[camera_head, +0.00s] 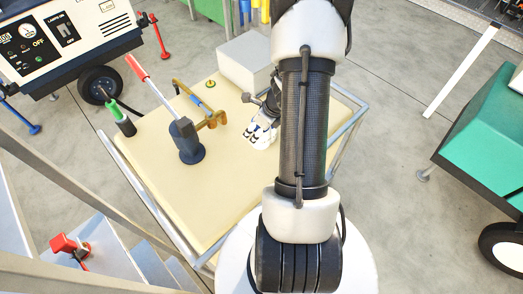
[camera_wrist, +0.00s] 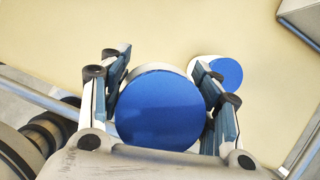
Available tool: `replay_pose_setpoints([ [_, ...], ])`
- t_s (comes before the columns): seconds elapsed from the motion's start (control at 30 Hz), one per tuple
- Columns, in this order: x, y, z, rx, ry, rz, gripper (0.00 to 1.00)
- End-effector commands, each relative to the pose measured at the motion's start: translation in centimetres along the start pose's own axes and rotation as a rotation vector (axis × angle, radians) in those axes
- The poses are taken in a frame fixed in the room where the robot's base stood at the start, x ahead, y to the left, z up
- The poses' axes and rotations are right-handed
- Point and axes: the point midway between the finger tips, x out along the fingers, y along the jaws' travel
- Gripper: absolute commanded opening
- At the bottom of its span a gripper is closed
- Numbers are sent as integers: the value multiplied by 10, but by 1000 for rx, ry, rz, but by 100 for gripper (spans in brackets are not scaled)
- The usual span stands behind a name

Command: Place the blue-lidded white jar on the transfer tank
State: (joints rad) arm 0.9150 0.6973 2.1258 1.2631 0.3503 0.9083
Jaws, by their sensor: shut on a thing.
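My gripper (camera_wrist: 165,76) is shut on a jar with a round blue lid (camera_wrist: 160,110), one finger on each side of it in the wrist view. A strip of its white side shows behind the lid. A second blue-lidded white jar (camera_wrist: 222,72) stands just beyond the right finger. In the head view my gripper (camera_head: 262,120) is low over the cream top (camera_head: 225,195) of a railed stand, partly hidden by my arm. White and blue shapes show there, too small to tell apart. This cream-topped body may be the transfer tank. I cannot tell whether the held jar touches it.
On the cream top are a dark pump (camera_head: 187,140) with a red handle, a brass nozzle (camera_head: 212,118), a green-topped black cylinder (camera_head: 125,122) and a pale box (camera_head: 246,62). A wheeled generator (camera_head: 75,35) stands at left, a green unit (camera_head: 490,125) at right. The near-left top is clear.

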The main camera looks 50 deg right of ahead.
Motion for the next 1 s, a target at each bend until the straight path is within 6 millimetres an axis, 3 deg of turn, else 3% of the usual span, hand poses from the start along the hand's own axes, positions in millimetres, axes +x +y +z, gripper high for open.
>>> replay_pose_setpoints([
  [0.03, 20, 0, -8, 1, 1, 1, 27],
  [0.1, 37, 0, -15, 0, 1, 1, 27],
  [0.3, 72, 0, -29, -3, 0, 0, 27],
  [0.47, 81, -1, -32, -4, -1, -1, 27],
  [0.73, 117, 0, -47, -4, -1, 1, 27],
  [1.0, 118, -1, -48, -5, -2, -1, 27],
])
